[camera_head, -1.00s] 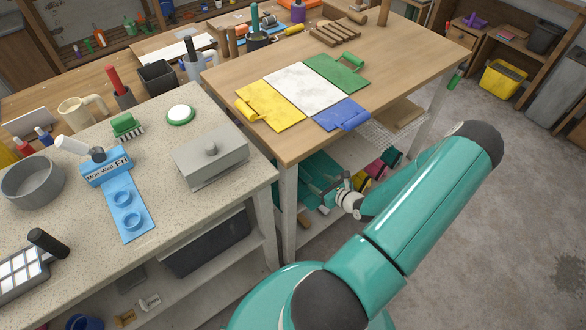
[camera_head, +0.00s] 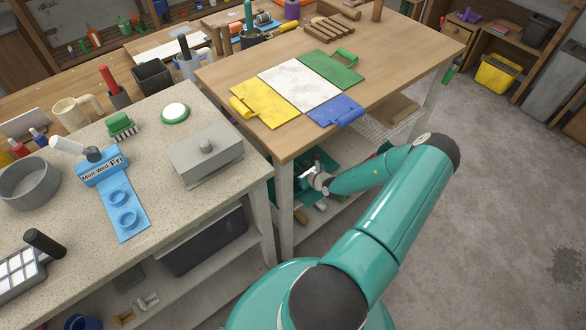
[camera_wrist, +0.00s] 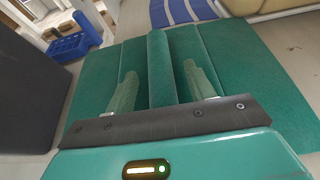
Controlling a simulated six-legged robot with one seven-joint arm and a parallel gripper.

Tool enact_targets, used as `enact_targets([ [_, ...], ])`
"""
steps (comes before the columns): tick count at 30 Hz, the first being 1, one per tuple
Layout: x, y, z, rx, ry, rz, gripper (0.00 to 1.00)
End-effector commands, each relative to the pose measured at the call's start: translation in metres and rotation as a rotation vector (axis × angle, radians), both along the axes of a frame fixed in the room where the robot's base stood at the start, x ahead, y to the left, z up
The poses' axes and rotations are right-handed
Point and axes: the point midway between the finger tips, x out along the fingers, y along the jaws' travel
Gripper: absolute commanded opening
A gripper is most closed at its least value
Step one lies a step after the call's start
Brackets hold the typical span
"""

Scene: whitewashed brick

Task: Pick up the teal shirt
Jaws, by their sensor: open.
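The teal shirt (camera_wrist: 235,80) fills most of the wrist view as a flat teal cloth with a raised fold down its middle. My gripper (camera_wrist: 160,72) is open, with one finger on each side of that fold. I cannot tell whether the fingers touch the cloth. In the head view my gripper (camera_head: 312,173) reaches under the wooden table, where teal cloth (camera_head: 285,188) shows on the lower shelf. Much of that cloth is hidden by my arm and the table.
The wooden table (camera_head: 400,60) is above the shelf, with a leg (camera_head: 285,210) left of my gripper. The speckled counter (camera_head: 190,215) stands at left. The wrist view shows a blue crate (camera_wrist: 75,46) and a dark box (camera_wrist: 28,90). Floor at right is clear.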

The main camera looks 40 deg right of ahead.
Motion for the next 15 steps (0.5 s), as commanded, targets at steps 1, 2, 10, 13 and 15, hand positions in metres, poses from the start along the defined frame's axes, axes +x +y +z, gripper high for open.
enact_targets([
  [1, 0.0034, -0.0003, -0.0013, 0.0, 0.0, 0.0, 0.54],
  [2, 0.0043, -0.0004, -0.0016, 0.0, 0.0, 0.0, 0.54],
  [10, 0.004, -0.0006, -0.0012, 0.0, 0.0, 0.0, 0.38],
  [13, 0.0039, -0.0006, -0.0013, 0.0, 0.0, -0.001, 0.18],
  [15, 0.0038, -0.0007, -0.0012, 0.0, 0.0, -0.001, 0.05],
])
